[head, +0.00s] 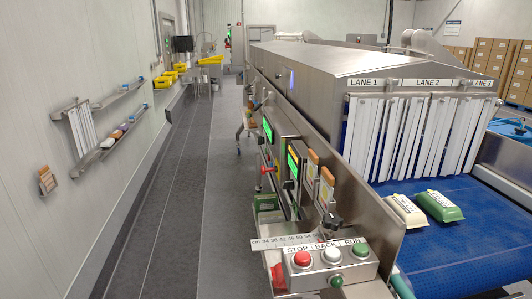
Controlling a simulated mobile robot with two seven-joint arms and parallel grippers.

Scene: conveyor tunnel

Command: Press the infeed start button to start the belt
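A steel control box (345,268) is at the bottom centre of the head view, beside the blue belt (470,240). Its top carries a red button (302,258) labelled STOP, a white button (332,255) labelled BACK and a green button (360,250) labelled RUN. Another green button (336,281) is on the front face of the box. No button is labelled as infeed start that I can read. Neither of my grippers is in view, and nothing touches the buttons.
A beige pack (405,210) and a green pack (439,206) lie on the belt before white strip curtains (415,135) under LANE 1 to LANE 3 signs. A ruler strip (280,243) and black knob (332,220) are near the box. The grey aisle (160,200) is clear.

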